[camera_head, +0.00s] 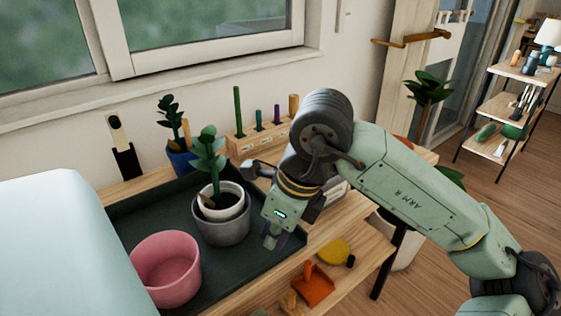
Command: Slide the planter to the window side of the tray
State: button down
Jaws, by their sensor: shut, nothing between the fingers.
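The planter (221,229) is a grey pot with a white pot inside it, holding soil and a leafy green plant (208,155). It stands upright on the dark tray (160,214), right of the tray's middle. A pink empty pot (166,270) stands on the tray nearer to me, in front and to the left. My gripper (272,241) points down just right of the planter, over the tray's right part. Its fingers are shut and empty. I cannot tell whether they touch the tray; a small gap shows between them and the planter.
The window (200,35) is behind the table. A blue pot with a plant (180,160) and a wooden block holding several coloured sticks (258,138) stand along the back. A lower shelf holds an orange dustpan (314,287) and a yellow item (333,252). A pale rounded surface (55,250) fills the left.

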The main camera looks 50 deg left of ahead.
jog(key=shift+s+a+f+p, duration=0.2)
jog(key=shift+s+a+p, duration=0.1)
jog(key=shift+a, duration=0.4)
jog(key=shift+s+a+f+p, duration=0.2)
jog(key=shift+s+a, duration=0.1)
jog(key=shift+a, duration=0.35)
jog(key=shift+s+a+f+p, duration=0.2)
jog(key=shift+s+a+p, duration=0.1)
jog(key=shift+a, duration=0.4)
jog(key=shift+a, duration=0.15)
jog(key=s+a+b, duration=0.1)
jog(key=s+a, duration=0.1)
jog(key=a, duration=0.2)
jog(key=s+a+b, duration=0.1)
jog(key=s+a, duration=0.1)
jog(key=a, duration=0.3)
jog(key=s+a+b, duration=0.1)
jog(key=a+b, duration=0.1)
jog(key=a, duration=0.2)
jog(key=shift+s+a, duration=0.15)
jog(key=shift+s, duration=0.25)
jog(key=shift+w+d, duration=0.1)
jog(key=shift+d, duration=0.1)
